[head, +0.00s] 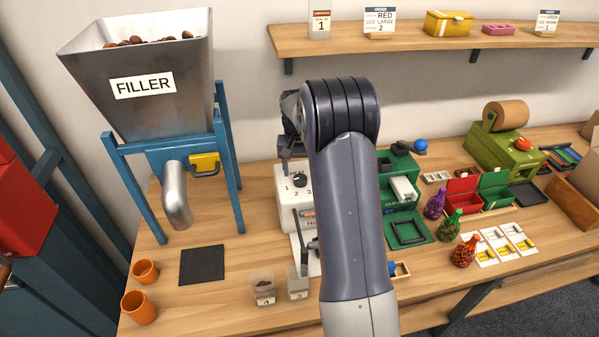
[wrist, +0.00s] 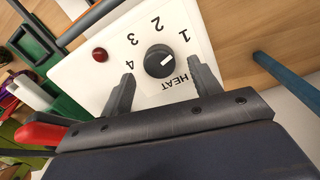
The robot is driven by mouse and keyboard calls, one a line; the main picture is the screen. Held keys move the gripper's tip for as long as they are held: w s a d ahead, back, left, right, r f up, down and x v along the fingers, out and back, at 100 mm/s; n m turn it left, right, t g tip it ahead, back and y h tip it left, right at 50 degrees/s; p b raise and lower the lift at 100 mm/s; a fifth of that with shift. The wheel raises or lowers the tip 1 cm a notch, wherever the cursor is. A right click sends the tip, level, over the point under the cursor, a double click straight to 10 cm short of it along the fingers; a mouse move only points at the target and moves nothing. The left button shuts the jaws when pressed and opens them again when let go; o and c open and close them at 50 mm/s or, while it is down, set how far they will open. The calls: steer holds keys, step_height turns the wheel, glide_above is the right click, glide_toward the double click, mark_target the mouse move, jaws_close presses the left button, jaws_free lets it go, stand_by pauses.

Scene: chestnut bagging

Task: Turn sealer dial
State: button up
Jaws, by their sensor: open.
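The white sealer (head: 284,215) stands on the bench left of my arm, partly hidden by it. Its black dial (head: 298,180) is on the top face among printed numbers. In the wrist view the dial (wrist: 156,62) lies among the numbers 1 to 4 and the word HEAT, and its white mark points roughly towards the 1. My gripper (wrist: 160,75) is open, with one finger on each side of the dial and visible gaps between. I cannot tell how far the fingertips are above the panel. In the head view my gripper is mostly hidden behind the arm.
A red lamp (wrist: 100,54) sits on the sealer panel beside the numbers. The filler hopper (head: 150,90) stands at left with a spout over a dark mat (head: 202,265). Two clear cups stand in front of the sealer. A shelf (head: 440,39) runs along the wall behind.

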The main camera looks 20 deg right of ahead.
mark_target(300, 180)
steer(key=shift+f, duration=1.4)
steer(key=shift+c, duration=0.2)
steer(key=c, duration=0.9)
